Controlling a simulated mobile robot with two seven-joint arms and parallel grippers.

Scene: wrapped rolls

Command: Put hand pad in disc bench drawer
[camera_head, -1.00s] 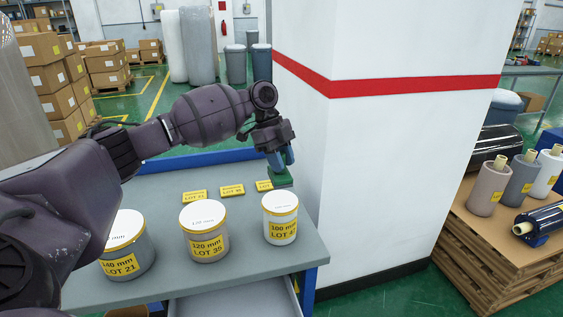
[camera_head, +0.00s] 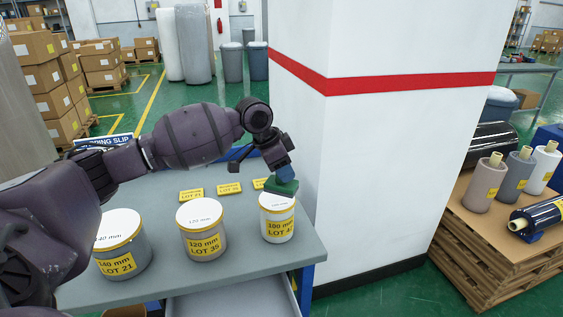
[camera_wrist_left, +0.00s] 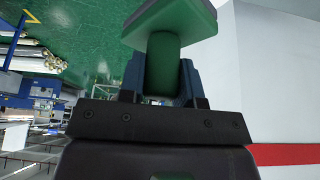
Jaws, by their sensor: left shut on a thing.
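The hand pad (camera_head: 282,187) is a dark green block with a handle, held above the 100 mm canister at the right of the bench. My left gripper (camera_head: 284,174) is shut on its handle. In the left wrist view the green handle of the hand pad (camera_wrist_left: 163,62) stands between the blue fingers (camera_wrist_left: 163,80), with the wider pad beyond it. The disc bench (camera_head: 235,262) has a grey top. Its drawer (camera_head: 235,304) is pulled out at the front, and its visible floor is bare; most of it is below the frame. My right gripper is not in view.
Canisters marked 140 mm (camera_head: 122,246), 120 mm (camera_head: 202,230) and 100 mm (camera_head: 277,218) stand along the bench front. Yellow lot labels (camera_head: 230,188) lie behind them. A white pillar (camera_head: 370,170) rises close to the right of the bench.

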